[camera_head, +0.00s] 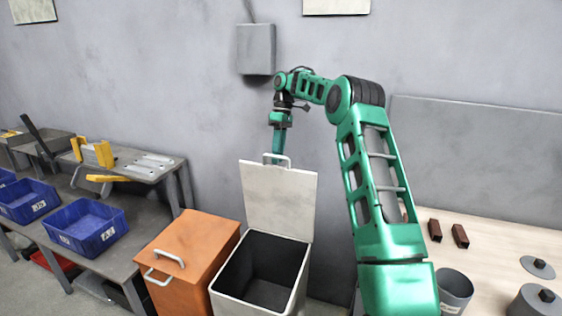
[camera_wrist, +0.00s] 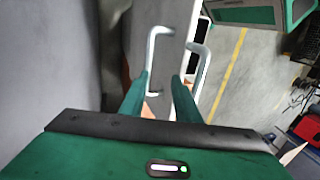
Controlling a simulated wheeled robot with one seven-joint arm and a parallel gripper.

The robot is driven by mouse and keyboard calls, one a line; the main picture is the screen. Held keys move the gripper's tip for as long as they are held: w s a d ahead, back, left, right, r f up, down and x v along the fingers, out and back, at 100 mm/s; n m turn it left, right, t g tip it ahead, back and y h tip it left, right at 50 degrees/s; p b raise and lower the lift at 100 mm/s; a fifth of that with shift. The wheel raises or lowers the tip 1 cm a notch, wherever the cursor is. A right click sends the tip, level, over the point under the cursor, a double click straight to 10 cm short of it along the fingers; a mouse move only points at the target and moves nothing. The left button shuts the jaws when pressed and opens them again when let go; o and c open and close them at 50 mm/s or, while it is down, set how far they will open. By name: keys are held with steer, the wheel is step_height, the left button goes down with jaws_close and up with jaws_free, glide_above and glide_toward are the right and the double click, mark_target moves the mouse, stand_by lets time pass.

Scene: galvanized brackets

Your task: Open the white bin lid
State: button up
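The white bin (camera_head: 218,300) stands on the floor at the lower middle of the head view, and its dark inside shows. Its white lid (camera_head: 279,200) is raised and stands about upright at the back of the opening. A metal handle (camera_head: 277,157) is at the lid's top edge. My gripper (camera_head: 276,150) points down right by this handle. In the wrist view my gripper (camera_wrist: 162,76) has its two green fingers apart, with a pale handle (camera_wrist: 152,48) close to the left fingertip. Nothing is visibly clamped between them; contact is unclear.
An orange bin (camera_head: 172,250) with a closed lid stands just left of the white bin. Blue crates (camera_head: 88,232) sit on a grey bench farther left. A light table (camera_head: 480,238) with brown blocks and grey round parts is at the right. The grey wall is close behind.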

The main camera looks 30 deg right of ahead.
steer(key=s+a+r, duration=0.2)
steer(key=a+r, duration=0.3)
steer(key=a, duration=0.3)
steer(key=shift+s+a, duration=0.2)
steer(key=shift+s, duration=0.05)
steer(key=shift+r, duration=0.1)
steer(key=shift+s, duration=0.1)
